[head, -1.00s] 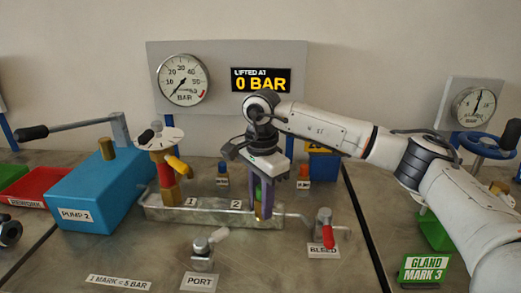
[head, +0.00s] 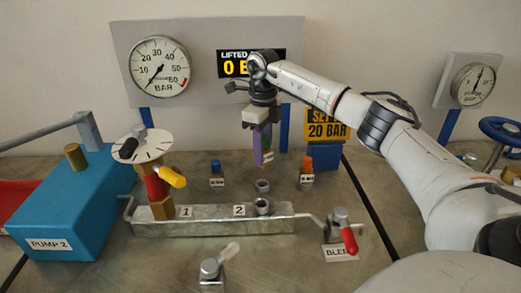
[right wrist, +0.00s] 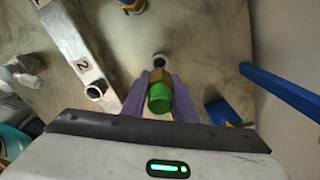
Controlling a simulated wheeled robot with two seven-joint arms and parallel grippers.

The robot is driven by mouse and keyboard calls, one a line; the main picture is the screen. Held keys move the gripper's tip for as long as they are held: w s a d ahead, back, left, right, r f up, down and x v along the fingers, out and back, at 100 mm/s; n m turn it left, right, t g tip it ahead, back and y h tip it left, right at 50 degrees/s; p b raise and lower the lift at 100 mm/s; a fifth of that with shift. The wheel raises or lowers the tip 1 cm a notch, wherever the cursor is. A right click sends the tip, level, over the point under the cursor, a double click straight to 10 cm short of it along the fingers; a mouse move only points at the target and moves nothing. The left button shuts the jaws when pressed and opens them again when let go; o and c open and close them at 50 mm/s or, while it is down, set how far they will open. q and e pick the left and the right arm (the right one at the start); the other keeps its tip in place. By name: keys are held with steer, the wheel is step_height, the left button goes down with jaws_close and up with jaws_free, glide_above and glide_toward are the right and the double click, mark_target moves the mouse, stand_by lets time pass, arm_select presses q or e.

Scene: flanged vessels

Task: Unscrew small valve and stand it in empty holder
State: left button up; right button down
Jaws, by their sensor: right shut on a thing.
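The small valve, a green cap (right wrist: 159,97) on a brass body, is between the purple fingers of my right gripper (head: 263,155), in the air behind the manifold. In the head view the fingers mostly hide it. The right gripper (right wrist: 161,85) is shut on it. The empty holder, a grey ring (head: 262,186), stands on the bench just behind the manifold. In the right wrist view this holder (right wrist: 160,60) shows just beyond the valve. Port 2 (head: 262,205) on the manifold is open. My left gripper is out of view.
A blue-capped piece (head: 216,173) and an orange-capped piece (head: 306,173) stand either side of the empty holder. A valve with a white disc and yellow handle (head: 156,190) stands at port 1. The bleed valve (head: 342,225) is at right. A gauge board (head: 205,80) rises behind.

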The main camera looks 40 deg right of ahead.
steer(key=shift+w+f+b, duration=0.1)
steer(key=shift+f+b, duration=0.2)
steer(key=shift+f, duration=0.5)
steer(key=shift+f+b, duration=0.6)
steer(key=shift+f, duration=1.1)
arm_select(q)
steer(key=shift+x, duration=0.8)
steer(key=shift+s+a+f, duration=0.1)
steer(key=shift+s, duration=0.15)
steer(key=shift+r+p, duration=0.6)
steer(key=shift+p, duration=0.1)
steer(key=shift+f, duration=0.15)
arm_select(e)
steer(key=shift+f, duration=0.25)
arm_select(q)
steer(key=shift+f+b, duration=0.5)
steer(key=shift+b, duration=0.2)
arm_select(e)
steer(key=shift+f, duration=1.15)
steer(key=c, duration=1.3)
jaws_free()
steer(key=shift+c, duration=0.2)
